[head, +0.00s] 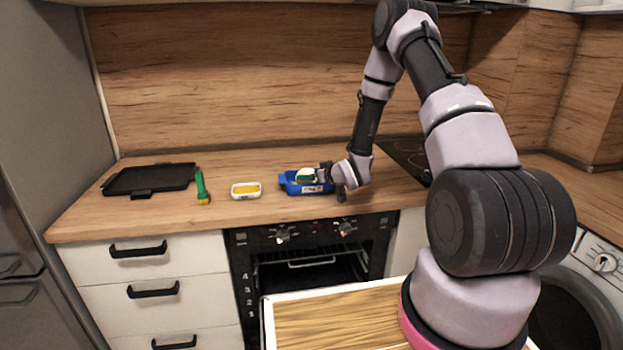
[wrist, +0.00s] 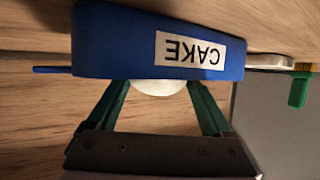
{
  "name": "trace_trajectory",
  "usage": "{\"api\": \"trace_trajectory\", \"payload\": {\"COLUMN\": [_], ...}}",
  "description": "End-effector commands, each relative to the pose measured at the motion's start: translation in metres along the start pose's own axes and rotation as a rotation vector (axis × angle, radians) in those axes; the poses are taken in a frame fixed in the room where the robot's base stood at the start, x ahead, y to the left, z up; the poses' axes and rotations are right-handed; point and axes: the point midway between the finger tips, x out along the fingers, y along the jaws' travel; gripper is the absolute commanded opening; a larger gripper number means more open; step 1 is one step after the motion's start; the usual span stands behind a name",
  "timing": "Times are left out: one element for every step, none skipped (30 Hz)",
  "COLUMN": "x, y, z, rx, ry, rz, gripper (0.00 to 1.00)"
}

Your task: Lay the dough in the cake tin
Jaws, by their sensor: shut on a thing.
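The blue cake tin (head: 290,186) stands on the wooden worktop above the oven. In the wrist view its wall (wrist: 115,45) fills the top and bears a white CAKE label. My gripper (wrist: 160,95) has green fingers and is shut on the pale, rounded dough (wrist: 160,87). The fingertips and part of the dough are hidden behind the tin's wall, so they are at or inside its rim. In the head view my gripper (head: 312,174) is over the tin's right part. I cannot tell whether the dough touches the tin's floor.
A white dish with yellow contents (head: 246,190) stands left of the tin. Further left are a green-handled tool with a yellow end (head: 202,187) and a black tray (head: 150,180). A dark hob (head: 408,155) lies to the right. The worktop behind the tin is clear.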

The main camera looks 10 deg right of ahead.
Motion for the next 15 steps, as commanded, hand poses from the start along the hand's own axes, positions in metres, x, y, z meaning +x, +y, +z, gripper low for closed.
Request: {"api": "trace_trajectory", "payload": {"x": [0.0026,0.0032,0.0036,0.0036,0.0035,0.0034,0.0034,0.0034,0.0034,0.0036,0.0039,0.0044,0.0045,0.0044,0.0043], "y": [-0.0005,-0.0004,-0.0003,-0.0002,-0.0002,-0.0002,-0.0001,-0.0001,-0.0001,-0.0001,0.0000,0.0001,0.0001,0.0001,0.0002], "z": [0.0063,0.0077,0.0080,0.0076,0.0073,0.0072,0.0072,0.0072,0.0075,0.0080,0.0088,0.0099,0.0105,0.0102,0.0101], "rx": [0.001,0.000,-0.001,-0.001,-0.001,-0.001,-0.001,-0.001,-0.001,-0.001,-0.001,-0.001,-0.001,-0.001,-0.001], "ry": [-0.002,-0.001,0.001,0.002,0.002,0.002,0.002,0.001,0.001,0.001,0.001,0.001,0.000,0.001,0.001], "rz": [-0.001,-0.001,-0.001,-0.001,-0.001,-0.001,-0.001,-0.001,-0.001,-0.001,-0.001,-0.001,-0.001,-0.001,-0.001], "gripper": [0.00,0.00,0.00,0.00,0.00,0.00,0.00,0.00,0.00,0.00,0.00,0.00,0.88,1.00,1.00]}}
